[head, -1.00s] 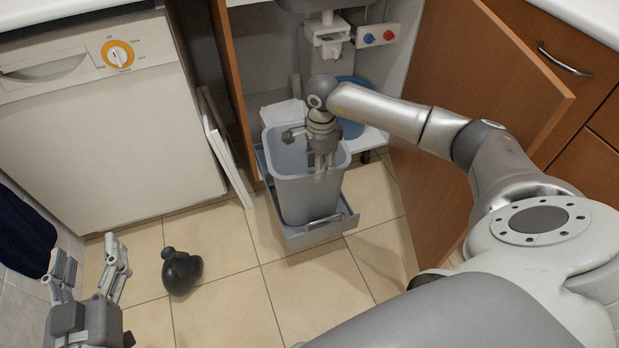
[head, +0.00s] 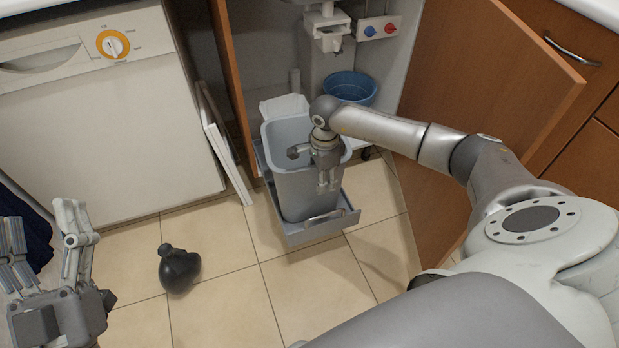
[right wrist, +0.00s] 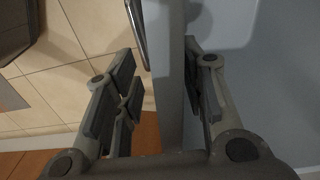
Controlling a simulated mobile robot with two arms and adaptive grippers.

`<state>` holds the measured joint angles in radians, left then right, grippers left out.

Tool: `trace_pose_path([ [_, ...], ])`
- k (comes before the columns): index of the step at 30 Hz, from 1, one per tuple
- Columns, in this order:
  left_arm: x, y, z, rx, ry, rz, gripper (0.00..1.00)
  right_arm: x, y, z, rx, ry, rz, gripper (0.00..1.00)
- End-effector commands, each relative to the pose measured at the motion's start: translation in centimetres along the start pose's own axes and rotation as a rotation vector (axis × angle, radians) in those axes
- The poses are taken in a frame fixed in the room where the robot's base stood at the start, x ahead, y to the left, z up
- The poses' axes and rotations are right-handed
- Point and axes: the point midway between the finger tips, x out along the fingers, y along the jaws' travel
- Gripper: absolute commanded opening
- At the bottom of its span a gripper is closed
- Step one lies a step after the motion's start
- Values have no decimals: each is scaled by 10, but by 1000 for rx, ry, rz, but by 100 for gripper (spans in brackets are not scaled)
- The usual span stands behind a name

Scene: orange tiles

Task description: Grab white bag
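A white, crumpled thing that may be the white bag (head: 284,106) shows behind the grey bin (head: 297,196), partly hidden by its rim; I cannot tell for certain that it is a bag. My right gripper (head: 327,185) points down at the bin's front right rim. In the right wrist view its fingers (right wrist: 165,95) stand on either side of the thin bin wall (right wrist: 172,75), apart from each other. My left gripper (head: 45,235) is open and empty at the lower left, above the floor.
The bin stands in a pull-out tray (head: 300,235) with a metal handle. A black, rounded object (head: 179,269) lies on the tiles. A blue tub (head: 351,88) is in the cupboard. An open brown door (head: 490,110) stands right. White panels (head: 225,150) lean left.

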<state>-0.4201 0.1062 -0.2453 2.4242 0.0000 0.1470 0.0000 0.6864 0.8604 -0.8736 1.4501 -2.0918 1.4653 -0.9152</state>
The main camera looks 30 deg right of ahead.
Motion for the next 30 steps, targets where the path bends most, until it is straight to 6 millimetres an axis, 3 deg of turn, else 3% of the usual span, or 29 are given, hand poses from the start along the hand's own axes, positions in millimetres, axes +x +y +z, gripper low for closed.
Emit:
trace_pose_path([
  [9,0,1,-5,-1,26,1,62,3,0,0,0,0,-1,38],
  [18,0,0,-4,-1,24,1,62,3,0,0,0,0,0,0],
  [30,0,0,-4,-1,23,1,62,4,1,0,-2,1,4,0],
])
